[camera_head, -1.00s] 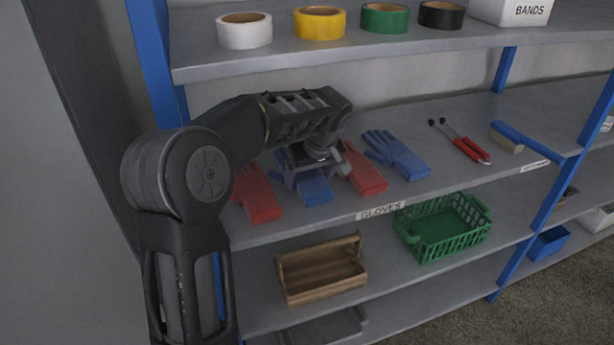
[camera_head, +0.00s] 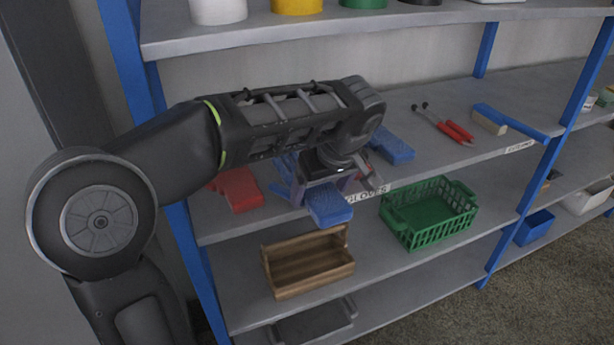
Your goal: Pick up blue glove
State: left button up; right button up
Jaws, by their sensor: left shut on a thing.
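A blue glove (camera_head: 329,206) is in the grip of my left gripper (camera_head: 318,186), which is shut on it. Its cuff hangs in front of the shelf's front edge, by the GLOVES label, and its fingers are partly hidden behind the gripper. A second blue glove (camera_head: 393,147) lies on the middle shelf to the right, partly covered by my arm. A red glove (camera_head: 237,189) lies on the shelf to the left. Another red glove is almost wholly hidden behind my wrist. My right gripper is not in view.
The middle shelf (camera_head: 430,165) also holds red-handled pliers (camera_head: 458,133) and a blue-handled brush (camera_head: 490,121). Below stand a wooden crate (camera_head: 308,282) and a green basket (camera_head: 428,237). Tape rolls (camera_head: 218,10) are on the upper shelf. A blue post (camera_head: 131,75) stands behind my arm.

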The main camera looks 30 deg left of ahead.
aim_at(328, 201)
pick_arm(q)
jog(key=shift+s+d, duration=0.5)
jog(key=shift+d, duration=0.25)
jog(key=shift+s+d, duration=0.45)
jog(key=shift+d, duration=0.3)
jog(key=shift+r, duration=0.15)
